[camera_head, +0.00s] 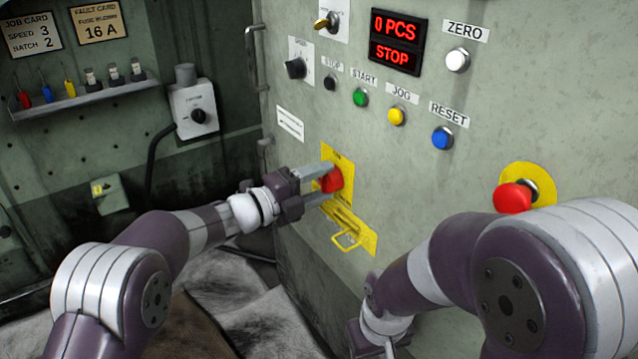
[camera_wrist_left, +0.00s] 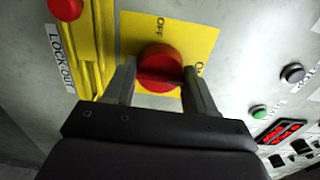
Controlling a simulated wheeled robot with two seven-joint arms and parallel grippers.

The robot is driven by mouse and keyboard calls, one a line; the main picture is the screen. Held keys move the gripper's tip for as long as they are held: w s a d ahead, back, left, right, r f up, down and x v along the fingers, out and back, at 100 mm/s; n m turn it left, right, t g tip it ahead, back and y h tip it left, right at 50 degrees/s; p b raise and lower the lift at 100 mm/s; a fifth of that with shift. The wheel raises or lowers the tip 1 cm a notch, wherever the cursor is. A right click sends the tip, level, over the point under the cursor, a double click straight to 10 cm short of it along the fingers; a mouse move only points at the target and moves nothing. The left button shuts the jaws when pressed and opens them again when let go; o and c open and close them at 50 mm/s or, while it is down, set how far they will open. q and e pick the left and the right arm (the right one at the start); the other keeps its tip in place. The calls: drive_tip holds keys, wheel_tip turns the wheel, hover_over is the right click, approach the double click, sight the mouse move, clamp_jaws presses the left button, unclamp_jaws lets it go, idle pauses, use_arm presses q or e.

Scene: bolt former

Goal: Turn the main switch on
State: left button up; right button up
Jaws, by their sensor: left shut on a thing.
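The main switch is a red rotary knob (camera_head: 332,181) on a yellow plate (camera_head: 345,163) on the machine's front panel. It also shows in the left wrist view as a red knob (camera_wrist_left: 160,68), with "OFF" lettering on the plate above it. My left gripper (camera_head: 328,184) reaches it from the left, its two fingers on either side of the knob and shut on it. In the left wrist view the fingers (camera_wrist_left: 160,88) straddle the knob's grip bar. My right arm shows at the lower right of the head view, but its fingers are not visible.
A yellow lockout bracket (camera_head: 347,235) hangs just below the switch. A red mushroom button (camera_head: 513,197) is at the right, near my right arm. Above are the display (camera_head: 394,40) reading "0 PCS STOP", coloured buttons and a black selector (camera_head: 296,68).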

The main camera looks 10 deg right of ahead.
use_arm(q)
drive_tip(key=o, duration=1)
drive_tip(key=shift+o, duration=0.2)
drive_tip(key=p+v, duration=0.4)
drive_tip(key=v, duration=0.8)
drive_tip(key=shift+a, duration=0.35)
drive_tip(key=shift+s, duration=0.15)
